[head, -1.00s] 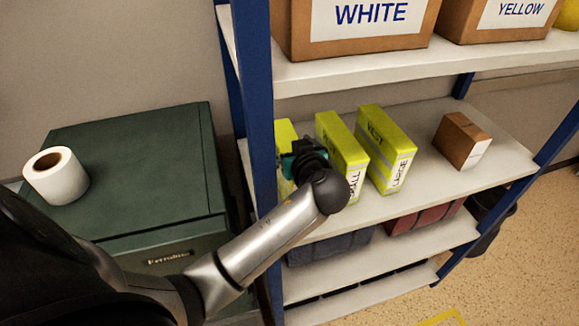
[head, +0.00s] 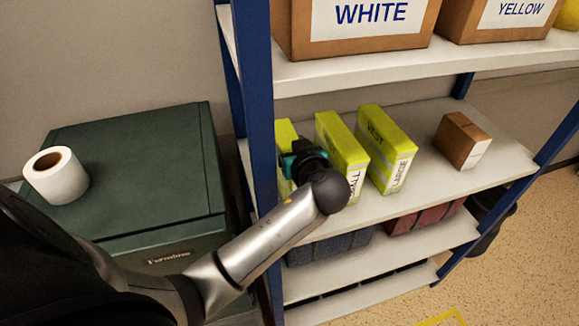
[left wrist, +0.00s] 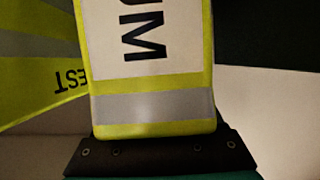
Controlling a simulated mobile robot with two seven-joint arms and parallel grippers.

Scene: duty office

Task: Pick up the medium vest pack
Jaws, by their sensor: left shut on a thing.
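The medium vest pack (head: 284,134) is the leftmost yellow pack on the middle shelf, beside the blue post. My left gripper (head: 299,164) is shut on it and hides much of it in the head view. In the left wrist view the pack (left wrist: 152,108) fills the middle, its white label showing "UM" above a grey band. The dark gripper body (left wrist: 160,152) lies across its near end. I cannot tell whether the pack still touches the shelf. My right gripper is not in view.
The small vest pack (head: 338,135) stands close on the right, then the large one (head: 386,145) and a brown box (head: 462,140). The upper shelf (head: 400,66) is overhead. A blue post (head: 257,120) stands left, near a green cabinet (head: 140,150) with a white roll (head: 57,180).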

